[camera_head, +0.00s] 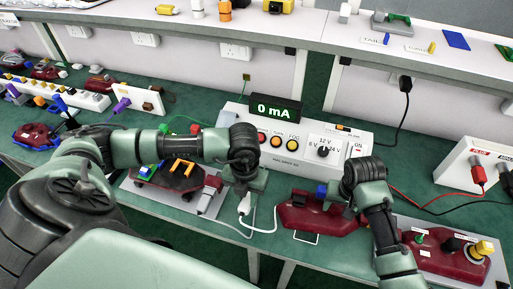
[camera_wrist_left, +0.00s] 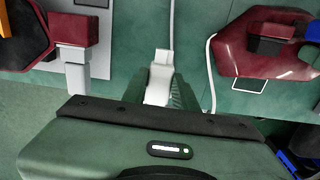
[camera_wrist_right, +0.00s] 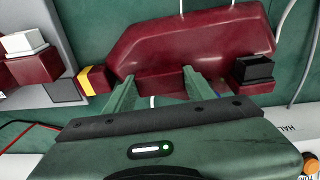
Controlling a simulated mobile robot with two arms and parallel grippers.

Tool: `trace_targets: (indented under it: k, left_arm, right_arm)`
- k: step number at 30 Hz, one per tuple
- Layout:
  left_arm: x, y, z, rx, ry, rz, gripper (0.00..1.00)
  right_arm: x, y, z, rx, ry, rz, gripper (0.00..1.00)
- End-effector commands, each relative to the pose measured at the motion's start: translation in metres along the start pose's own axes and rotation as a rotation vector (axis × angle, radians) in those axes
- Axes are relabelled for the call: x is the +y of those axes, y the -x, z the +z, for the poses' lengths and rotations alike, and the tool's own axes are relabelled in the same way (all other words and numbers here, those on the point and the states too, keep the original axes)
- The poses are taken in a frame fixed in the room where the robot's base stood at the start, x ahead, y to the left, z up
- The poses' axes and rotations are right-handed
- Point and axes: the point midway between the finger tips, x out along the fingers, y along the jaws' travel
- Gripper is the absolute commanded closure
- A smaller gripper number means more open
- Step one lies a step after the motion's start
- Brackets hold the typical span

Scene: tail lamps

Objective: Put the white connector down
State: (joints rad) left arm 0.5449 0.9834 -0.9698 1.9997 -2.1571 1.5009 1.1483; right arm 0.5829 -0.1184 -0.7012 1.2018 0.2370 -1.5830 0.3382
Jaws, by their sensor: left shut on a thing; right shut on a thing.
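The white connector (camera_wrist_left: 159,82) is between the fingers of my left gripper (camera_wrist_left: 160,88), which is shut on it. In the head view, the white connector (camera_head: 244,205) hangs below my left gripper near the bench's front edge, with a white cable running from it. A dark red tail lamp (camera_head: 305,218) lies to its right, with a black connector (camera_wrist_right: 254,68) and a blue part (camera_head: 321,191) on it. My right gripper (camera_wrist_right: 158,82) is shut on the lamp's edge, its fingers spaced apart; the exact contact is partly hidden.
A red lamp on a grey plate (camera_head: 205,202) stands left of the connector; another lamp (camera_head: 440,258) is at the right. The tester box (camera_head: 290,150) reads 0 mA behind. Some green bench shows between the lamps, crossed by the white cable.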

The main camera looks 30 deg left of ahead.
Motion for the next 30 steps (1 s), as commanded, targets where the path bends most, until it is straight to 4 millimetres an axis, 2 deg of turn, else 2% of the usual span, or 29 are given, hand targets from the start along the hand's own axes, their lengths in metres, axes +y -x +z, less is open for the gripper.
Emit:
trace_targets:
  k: [3, 10, 16, 27, 28, 30]
  left_arm:
    - [0.0, -0.021, -0.001, 0.002, 0.001, 0.001, 1.0]
    - [0.0, -0.04, 0.0, 0.0, 0.001, 0.0, 1.0]
    - [0.0, -0.067, 0.0, 0.001, 0.002, 0.001, 1.0]
    - [0.0, -0.072, 0.001, -0.002, 0.002, 0.0, 1.0]
    - [0.0, -0.071, 0.001, -0.002, 0.001, 0.0, 0.64]
    - [0.0, -0.071, 0.001, -0.002, 0.001, 0.0, 0.5]
  right_arm:
    - [0.0, 0.001, -0.001, 0.002, 0.0, 0.0, 0.85]
    - [0.0, 0.001, -0.001, 0.002, 0.0, -0.001, 0.85]
    - [0.0, 0.001, -0.001, 0.002, 0.0, -0.001, 0.85]
    - [0.0, 0.001, -0.001, 0.002, 0.0, -0.001, 0.85]
    - [0.0, 0.001, -0.001, 0.002, 0.0, -0.001, 0.85]
    - [0.0, 0.001, -0.001, 0.002, 0.0, -0.001, 0.85]
